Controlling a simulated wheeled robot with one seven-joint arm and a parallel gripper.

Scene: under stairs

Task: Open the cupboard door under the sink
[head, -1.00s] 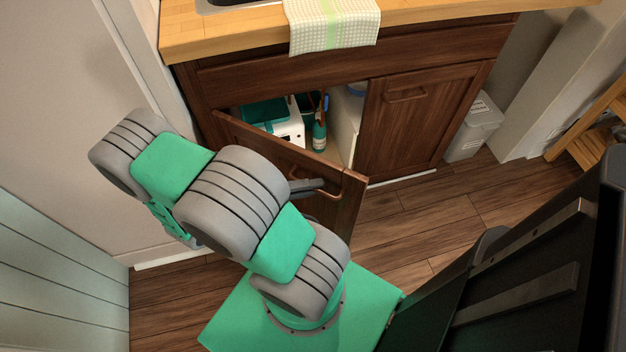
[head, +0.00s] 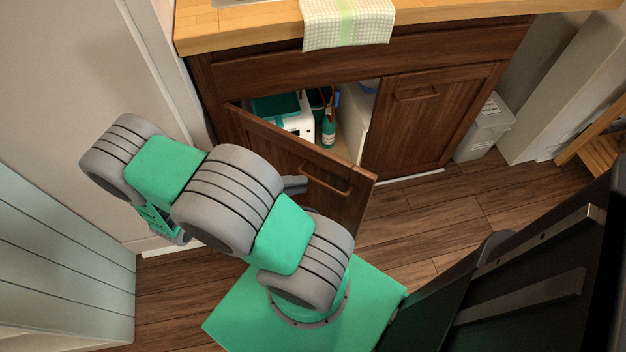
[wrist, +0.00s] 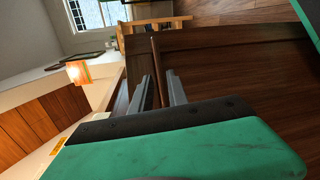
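The cupboard's left door (head: 290,153) under the sink stands partly open, swung out toward me. Its curved brown handle (head: 325,183) is near the free edge. My gripper (head: 302,184) is at the front of this door, beside the handle; my arm hides most of it in the head view. In the wrist view my gripper (wrist: 160,75) has its two grey fingers apart. A thin brown bar (wrist: 156,65), which looks like the handle, shows between them with gaps on both sides. The right door (head: 422,120) is closed.
Inside the cupboard are a white-and-teal box (head: 299,125) and a green bottle (head: 328,132). A checked towel (head: 348,22) hangs over the wooden counter (head: 440,14). A grey bin (head: 486,130) stands right of the cupboard. A wall is close on the left. Wood floor (head: 440,215) is clear in front of the right door.

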